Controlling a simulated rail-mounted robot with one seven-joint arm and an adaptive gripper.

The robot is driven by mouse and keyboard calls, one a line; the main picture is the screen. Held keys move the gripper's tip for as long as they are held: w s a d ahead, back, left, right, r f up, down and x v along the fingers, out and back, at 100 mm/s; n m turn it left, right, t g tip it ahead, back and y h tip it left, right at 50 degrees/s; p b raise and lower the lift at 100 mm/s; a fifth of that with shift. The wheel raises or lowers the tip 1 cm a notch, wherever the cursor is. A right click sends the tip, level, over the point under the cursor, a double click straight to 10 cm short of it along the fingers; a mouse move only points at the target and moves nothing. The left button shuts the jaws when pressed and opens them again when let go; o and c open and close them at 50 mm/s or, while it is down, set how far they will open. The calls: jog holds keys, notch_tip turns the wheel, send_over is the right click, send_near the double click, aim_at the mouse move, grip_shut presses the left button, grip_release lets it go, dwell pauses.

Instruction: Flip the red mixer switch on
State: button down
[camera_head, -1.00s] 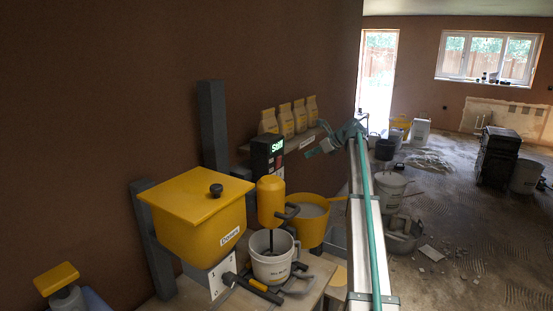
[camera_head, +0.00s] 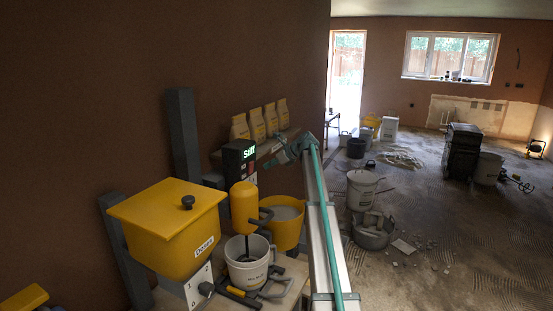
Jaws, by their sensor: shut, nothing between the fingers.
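The dark control box (camera_head: 237,160) with a lit green-white "Start" display stands left of centre, behind the yellow mixer (camera_head: 244,207). A small reddish patch (camera_head: 251,168) shows on its right side below the display; it is too small to tell the switch's position. The mixer hangs over a white bucket (camera_head: 241,272). My gripper (camera_head: 266,163) is shut and empty at the end of my teal arm. It points left toward the box's right side, close to it in the picture. I cannot tell whether it touches.
A yellow hopper (camera_head: 165,240) stands at front left. A yellow tub (camera_head: 284,232) is right of the mixer. Several paper bags (camera_head: 256,124) stand on a wall shelf behind the box. Buckets and rubble lie on the floor to the right, where there is also bare floor.

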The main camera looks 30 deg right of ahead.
aim_at(252, 167)
jog(key=shift+w+a+f+p, duration=0.1)
jog(key=shift+w+a+p, duration=0.25)
jog(key=shift+w+a, duration=0.3)
jog(key=shift+w+a+f+p, duration=0.1)
jog(key=shift+w+a+p, duration=0.3)
jog(key=shift+w, duration=0.5)
jog(key=shift+w+a+f+p, duration=0.1)
jog(key=shift+w+a+p, duration=0.2)
jog(key=shift+w+a, duration=0.4)
